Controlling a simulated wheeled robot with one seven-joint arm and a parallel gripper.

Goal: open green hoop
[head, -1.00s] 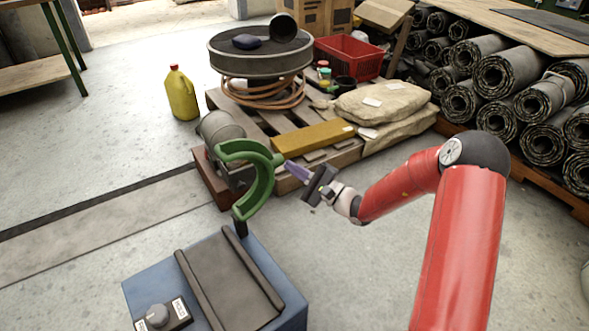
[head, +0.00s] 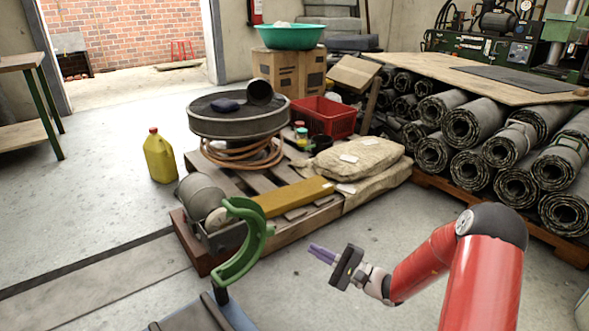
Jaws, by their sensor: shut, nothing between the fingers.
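The green hoop (head: 246,243) is a curved green band on a dark post at the near end of a blue stand (head: 237,315), low in the head view. It looks like a half ring, with its upper end turned toward the left and its lower end by the post. My gripper (head: 311,247) has purple fingers and is shut and empty. It points left toward the hoop from its right side, with a visible gap of floor between them.
A wooden pallet (head: 297,217) behind the hoop carries sacks (head: 353,158), a yellow bar (head: 292,196), hose and a round drum (head: 238,122). A grey motor (head: 201,195) stands close behind the hoop. Rolled sheets (head: 465,127) fill the right. Floor at left is open.

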